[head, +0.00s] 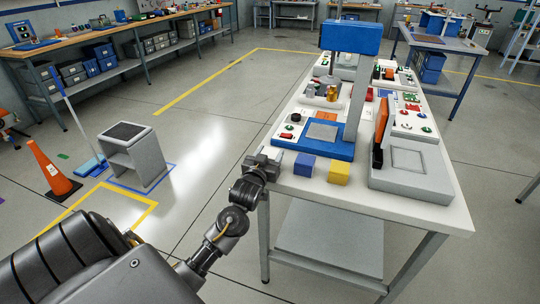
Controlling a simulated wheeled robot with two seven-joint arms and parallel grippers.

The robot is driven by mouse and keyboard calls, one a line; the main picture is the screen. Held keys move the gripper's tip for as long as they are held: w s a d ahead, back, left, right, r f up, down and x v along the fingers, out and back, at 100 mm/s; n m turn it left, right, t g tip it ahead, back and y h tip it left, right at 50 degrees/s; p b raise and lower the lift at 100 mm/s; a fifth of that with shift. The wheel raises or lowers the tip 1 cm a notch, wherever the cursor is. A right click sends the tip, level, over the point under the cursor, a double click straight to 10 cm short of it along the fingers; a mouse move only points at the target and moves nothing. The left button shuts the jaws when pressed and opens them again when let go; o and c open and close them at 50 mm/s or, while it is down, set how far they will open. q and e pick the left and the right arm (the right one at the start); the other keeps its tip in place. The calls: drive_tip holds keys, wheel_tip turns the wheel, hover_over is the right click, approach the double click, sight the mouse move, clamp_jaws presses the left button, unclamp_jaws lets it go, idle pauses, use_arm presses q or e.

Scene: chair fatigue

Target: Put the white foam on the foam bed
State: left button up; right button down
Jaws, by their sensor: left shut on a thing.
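My left gripper (268,163) is at the near left corner of the white worktable, beside the blue machine. It is shut on a small pale piece, which looks like the white foam (279,154) and is mostly hidden by the fingers. The blue machine (338,150) has a grey square pad (322,131) on its base. A grey machine (412,180) to its right has a flat square plate (407,158). I cannot tell for certain which of these is the foam bed. My right gripper is not in view.
A blue cube (304,165) and a yellow cube (339,171) stand on the table's (287,184) near edge, right of my gripper. The blue machine's upright column and overhanging head (351,38) rise behind. A grey stool-like stand (135,155) and orange cone (52,170) are on the floor left.

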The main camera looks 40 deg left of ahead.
use_arm(q)
drive_tip(key=shift+f, duration=0.2)
drive_tip(key=shift+f, duration=0.15)
drive_tip(key=o, duration=1)
drive_tip(key=shift+o, duration=0.3)
